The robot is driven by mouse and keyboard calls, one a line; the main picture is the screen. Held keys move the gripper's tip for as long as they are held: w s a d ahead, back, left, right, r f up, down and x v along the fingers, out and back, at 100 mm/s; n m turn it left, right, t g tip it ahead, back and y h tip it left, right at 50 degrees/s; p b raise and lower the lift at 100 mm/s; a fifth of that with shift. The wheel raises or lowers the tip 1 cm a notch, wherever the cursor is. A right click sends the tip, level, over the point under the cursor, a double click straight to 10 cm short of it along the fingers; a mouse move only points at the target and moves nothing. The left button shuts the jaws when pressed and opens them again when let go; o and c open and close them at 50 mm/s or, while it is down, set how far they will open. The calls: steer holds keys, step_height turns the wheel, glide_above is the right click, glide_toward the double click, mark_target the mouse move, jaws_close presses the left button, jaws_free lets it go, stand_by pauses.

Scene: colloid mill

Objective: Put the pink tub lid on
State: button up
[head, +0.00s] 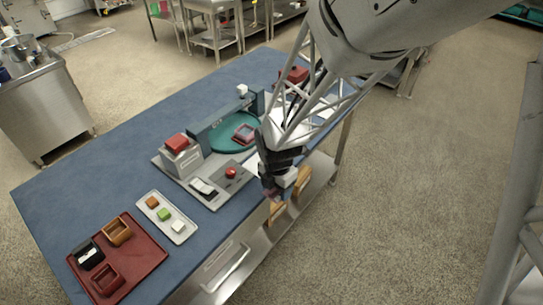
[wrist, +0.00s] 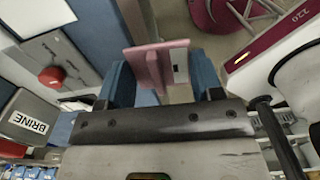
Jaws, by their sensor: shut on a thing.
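My gripper (head: 277,188) hangs at the near right edge of the blue table. In the wrist view its two blue fingers (wrist: 162,78) are shut on the pink lid (wrist: 152,60), which stands edge-on between them with a grey and black patch beside it. In the head view the held lid is mostly hidden by the gripper. A small pinkish square tub (head: 244,132) sits on the green round plate (head: 222,147) of the machine, to the left of and behind my gripper. The held lid is apart from this tub.
The machine has a grey box with a red top (head: 177,143) and a red button (head: 230,173). A dark red tray (head: 145,250) with several small containers and a pale tray (head: 183,234) with coloured cubes lie front left. A box marked BRINE (wrist: 27,122) shows in the wrist view.

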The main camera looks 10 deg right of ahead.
stand_by(0.3)
steer(key=w+a+r, duration=0.2)
steer(key=w, duration=0.7)
steer(key=w+a+r, duration=0.2)
steer(key=w+a, duration=0.1)
steer(key=w, duration=0.6)
steer(key=w+a+r, duration=0.2)
steer(key=w, duration=0.8)
steer(key=shift+a+n, duration=0.2)
steer(key=shift+n, duration=0.1)
steer(key=shift+f, duration=0.25)
steer(key=shift+f, duration=1.95)
steer(key=shift+f, duration=0.2)
steer(key=o, duration=1.1)
steer(key=shift+o, duration=0.2)
steer(key=shift+r, duration=0.15)
